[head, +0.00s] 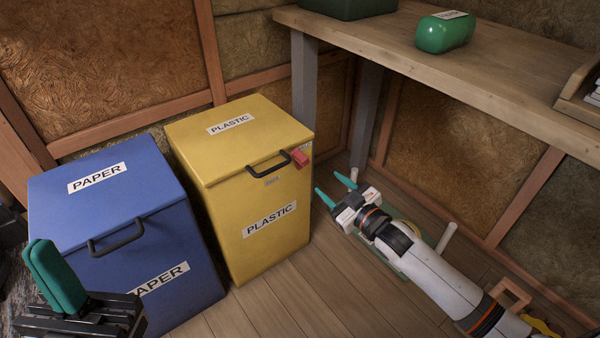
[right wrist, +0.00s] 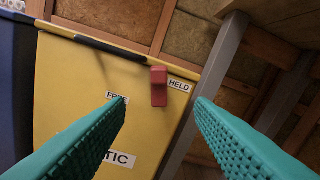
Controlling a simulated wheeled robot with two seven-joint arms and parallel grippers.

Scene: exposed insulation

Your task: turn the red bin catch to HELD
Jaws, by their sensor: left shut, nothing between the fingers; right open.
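The red bin catch (head: 299,158) sits on the front of the yellow plastic bin (head: 217,222), at the right end of its black handle (head: 269,166). In the right wrist view the catch (right wrist: 159,86) hangs straight down, between a FREE label (right wrist: 117,97) on the left and a HELD label (right wrist: 180,86) on the right. My right gripper (head: 336,186) is open, its teal fingers apart and empty, to the right of the bin and short of the catch. In the right wrist view its fingers (right wrist: 160,108) flank the catch without touching it. My left gripper (head: 54,275) is shut and empty at the lower left.
A blue paper bin (head: 112,219) stands left of the yellow one. A wooden bench (head: 408,62) with grey legs (head: 304,80) stands behind on the right, carrying a green canister (head: 445,33). Bare wooden floor lies before the yellow bin.

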